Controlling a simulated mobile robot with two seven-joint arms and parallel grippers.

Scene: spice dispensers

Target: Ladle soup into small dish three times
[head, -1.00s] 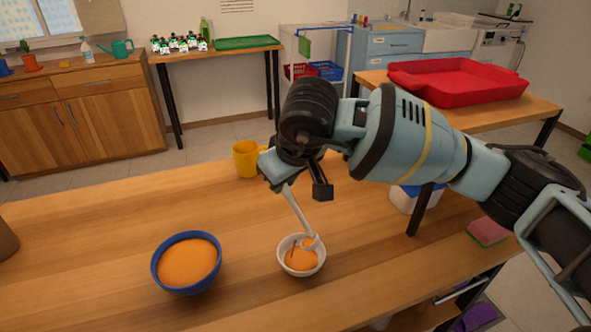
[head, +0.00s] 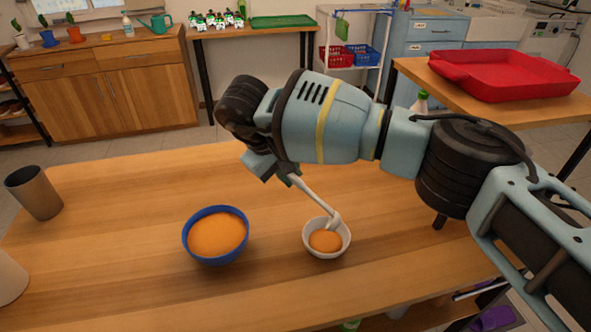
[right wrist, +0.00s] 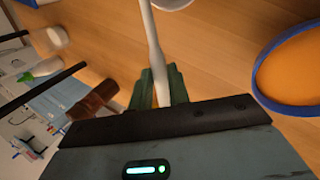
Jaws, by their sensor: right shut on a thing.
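A blue bowl (head: 218,236) of orange soup stands on the wooden table. A small white dish (head: 327,238) with orange soup in it stands to its right. My right gripper (head: 275,168) is shut on the handle of a white ladle (head: 315,197); its fingers also show in the right wrist view (right wrist: 158,90). The ladle slants down to the right, and its head is at the dish's upper rim. Whether it touches the dish I cannot tell. In the right wrist view the blue bowl (right wrist: 262,90) is at the right edge. My left gripper is not in view.
A dark cup (head: 35,193) stands at the table's left, with a pale container (head: 8,278) below it at the frame edge. A red tray (head: 505,75) sits on another table at the back right. The wooden table (head: 130,215) is clear around the bowls.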

